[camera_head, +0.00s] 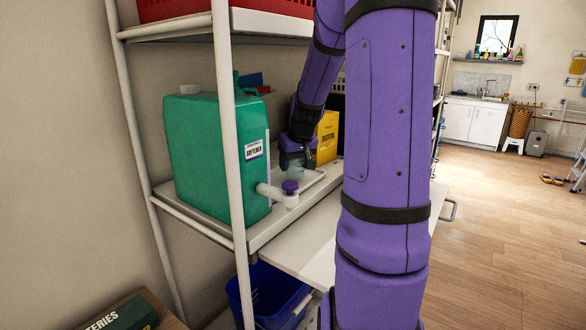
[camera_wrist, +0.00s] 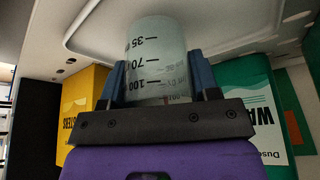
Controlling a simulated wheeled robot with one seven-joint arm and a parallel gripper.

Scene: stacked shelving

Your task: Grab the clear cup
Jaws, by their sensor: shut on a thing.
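The clear cup (camera_wrist: 157,62) is a translucent measuring cup with dark graduation marks, in the middle of the wrist view. My gripper (camera_wrist: 156,82) has one blue-grey finger on each side of the cup and is shut on it. In the head view my gripper (camera_head: 297,158) is over the shelf, between the green softener jug and a yellow box. The cup (camera_head: 296,171) shows there only as a small, pale, partly hidden shape under the gripper. I cannot tell whether it touches the shelf.
The green softener jug (camera_head: 207,150) with a white spout and purple tap (camera_head: 290,188) stands left of my gripper. A yellow box (camera_head: 327,137) is behind it to the right. A shelf post (camera_head: 231,170) stands in front of the jug. A blue basket (camera_head: 268,295) sits below.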

